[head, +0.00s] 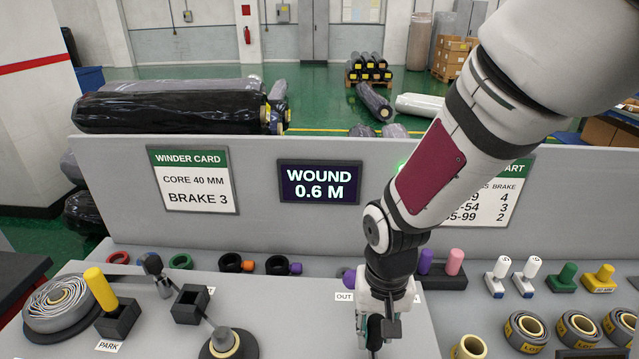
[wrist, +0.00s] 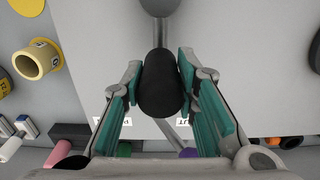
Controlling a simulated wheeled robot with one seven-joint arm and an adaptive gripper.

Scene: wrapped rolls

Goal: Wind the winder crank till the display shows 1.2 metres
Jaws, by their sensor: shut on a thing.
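The display (head: 319,184) on the grey panel reads "WOUND 0.6 M". My gripper (head: 375,335) is low at the front, right of the "OUT" label (head: 344,296). In the wrist view my gripper (wrist: 163,85) is shut on a black knob (wrist: 158,95), with a teal-padded finger on each side. A grey rod (wrist: 161,35) runs from behind the knob to a dark round part (wrist: 160,5) at the top edge; this looks like the winder crank. In the head view my gripper and the lower picture edge hide the crank.
Left of my gripper, a lever with a dark ball (head: 151,263) slants to a round hub (head: 228,345). A yellow-handled block (head: 118,320) stands by the "PARK" label. A winder card (head: 193,181) reads "BRAKE 3". Colored pegs (head: 565,277) and ringed cores (head: 578,328) stand at right.

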